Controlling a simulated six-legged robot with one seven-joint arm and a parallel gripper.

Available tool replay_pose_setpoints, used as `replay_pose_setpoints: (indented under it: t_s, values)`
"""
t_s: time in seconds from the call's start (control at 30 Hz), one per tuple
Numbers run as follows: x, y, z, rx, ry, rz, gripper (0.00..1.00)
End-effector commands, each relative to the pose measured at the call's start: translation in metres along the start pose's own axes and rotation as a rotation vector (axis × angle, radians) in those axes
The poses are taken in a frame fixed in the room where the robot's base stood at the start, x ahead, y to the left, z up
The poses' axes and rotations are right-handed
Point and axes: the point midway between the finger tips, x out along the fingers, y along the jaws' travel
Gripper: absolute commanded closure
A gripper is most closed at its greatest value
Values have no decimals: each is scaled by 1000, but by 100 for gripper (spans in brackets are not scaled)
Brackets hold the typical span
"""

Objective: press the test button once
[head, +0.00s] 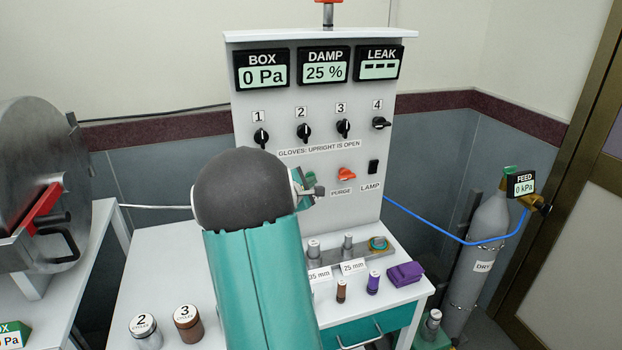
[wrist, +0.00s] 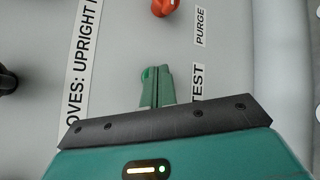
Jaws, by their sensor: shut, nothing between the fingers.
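The test button (wrist: 146,73) shows as a small green shape on the panel in the wrist view, beside the tip of my fingers and partly hidden by them. A label ending in TEST (wrist: 197,88) stands just right of the fingers. My gripper (wrist: 158,72) is shut and empty, its fingers side by side and pointing at the panel. I cannot tell whether the tips touch the button. In the head view my gripper (head: 309,178) is mostly behind my arm, in front of the panel (head: 240,112), left of the PURGE knob; the button cannot be made out there.
The orange PURGE knob (head: 346,174) and black LAMP switch (head: 373,167) are to the right. Several black valve knobs (head: 303,132) sit above. The LEAK display (head: 380,63) shows dashes. Below, a bench holds small cylinders and a purple block (head: 405,274).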

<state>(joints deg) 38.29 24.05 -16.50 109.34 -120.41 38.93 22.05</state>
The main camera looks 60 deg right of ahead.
Motion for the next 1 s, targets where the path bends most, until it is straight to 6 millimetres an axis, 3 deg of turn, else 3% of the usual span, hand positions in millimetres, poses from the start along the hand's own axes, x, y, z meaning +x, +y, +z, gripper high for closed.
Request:
replay_pose_setpoints:
  t_s: [1.0]
  values:
    - [-10, -7, 7, 0, 0, 0, 100]
